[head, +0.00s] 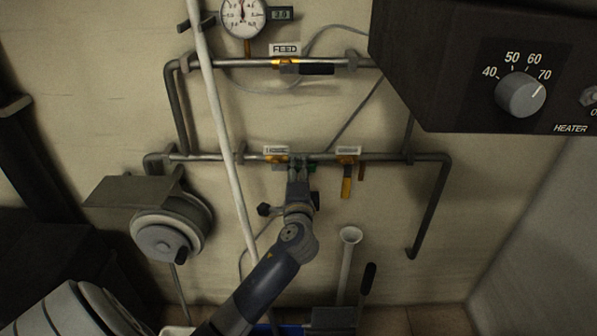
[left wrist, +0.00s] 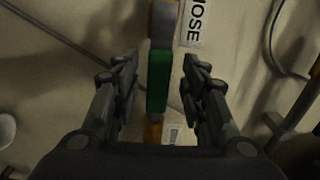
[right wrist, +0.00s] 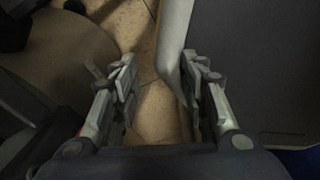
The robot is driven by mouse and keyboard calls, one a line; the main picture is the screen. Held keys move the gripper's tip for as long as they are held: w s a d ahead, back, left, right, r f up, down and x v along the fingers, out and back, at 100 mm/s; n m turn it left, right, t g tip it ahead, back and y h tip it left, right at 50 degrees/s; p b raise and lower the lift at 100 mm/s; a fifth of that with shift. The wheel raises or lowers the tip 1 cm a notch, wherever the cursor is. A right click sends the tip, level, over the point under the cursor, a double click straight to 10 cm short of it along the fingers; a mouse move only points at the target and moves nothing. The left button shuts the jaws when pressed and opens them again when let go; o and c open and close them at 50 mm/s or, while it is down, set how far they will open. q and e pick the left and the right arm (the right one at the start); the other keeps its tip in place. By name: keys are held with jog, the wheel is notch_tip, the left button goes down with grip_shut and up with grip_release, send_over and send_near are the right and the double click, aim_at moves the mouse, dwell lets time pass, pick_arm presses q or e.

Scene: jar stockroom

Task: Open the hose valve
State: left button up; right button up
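The hose valve has a brass body (head: 277,160) on the lower wall pipe, under a small label. Its green handle (left wrist: 159,80) lies along the pipe, beside the HOSE label (left wrist: 195,22) in the left wrist view. My left gripper (left wrist: 158,75) is open, with one finger on each side of the green handle and visible gaps to it. In the head view the left gripper (head: 300,168) is in front of the lower pipe and partly hides the handle. My right gripper (right wrist: 157,75) is open above the floor and is outside the head view.
The FEED valve (head: 287,63) with a black handle is on the upper pipe. A yellow handle (head: 346,187) hangs from the valve at right. A gauge (head: 243,15), heater box (head: 480,70), hose reel (head: 166,240) and pale slanted pole (head: 222,130) are nearby.

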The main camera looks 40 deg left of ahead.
pick_arm(q)
jog(key=shift+s+d, duration=0.1)
jog(key=v, duration=1.2)
